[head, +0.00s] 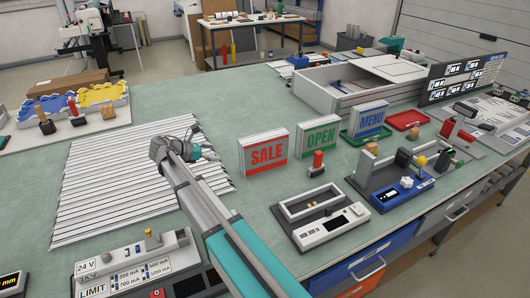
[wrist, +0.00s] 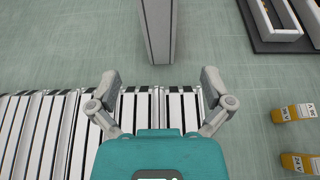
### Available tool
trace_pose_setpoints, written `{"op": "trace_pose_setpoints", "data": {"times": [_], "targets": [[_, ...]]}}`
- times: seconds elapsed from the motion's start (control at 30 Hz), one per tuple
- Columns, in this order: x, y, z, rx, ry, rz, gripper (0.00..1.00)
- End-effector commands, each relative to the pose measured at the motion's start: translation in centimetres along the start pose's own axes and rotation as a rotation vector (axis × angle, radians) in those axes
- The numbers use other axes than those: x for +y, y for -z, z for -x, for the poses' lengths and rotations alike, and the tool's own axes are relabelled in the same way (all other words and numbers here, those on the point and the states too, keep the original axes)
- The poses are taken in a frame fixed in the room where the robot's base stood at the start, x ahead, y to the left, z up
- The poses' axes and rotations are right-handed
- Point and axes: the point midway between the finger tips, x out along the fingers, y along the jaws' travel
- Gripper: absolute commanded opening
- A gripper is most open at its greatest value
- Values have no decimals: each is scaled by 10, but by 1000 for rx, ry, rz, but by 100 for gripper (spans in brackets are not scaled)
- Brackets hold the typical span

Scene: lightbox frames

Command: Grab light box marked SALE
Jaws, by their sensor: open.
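My gripper (head: 176,148) is left of the SALE box, over the edge of the white slats, apart from the box. In the wrist view my gripper (wrist: 160,90) is open with nothing between its fingers. A pale upright box (wrist: 158,30), seen from above, stands just ahead of the fingertips; its lettering is hidden there.
White slats (head: 110,190) lie left of and beneath my gripper. A grey tray device (head: 322,215) and a red-topped stamp-like object (head: 317,163) stand right of the SALE box. A control panel marked LIMIT (head: 135,265) is at the front. Bare green table lies behind the SALE box.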

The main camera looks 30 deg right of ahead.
Motion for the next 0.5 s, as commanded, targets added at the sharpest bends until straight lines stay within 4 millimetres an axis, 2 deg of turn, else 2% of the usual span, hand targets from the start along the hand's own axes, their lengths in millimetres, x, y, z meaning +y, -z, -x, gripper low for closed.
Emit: {"op": "trace_pose_setpoints", "data": {"times": [0.27, 0.5], "targets": [[-1, -3, -10, 0, 11, -5, 100], [-1, -2, -35, 0, 14, -6, 100]]}}
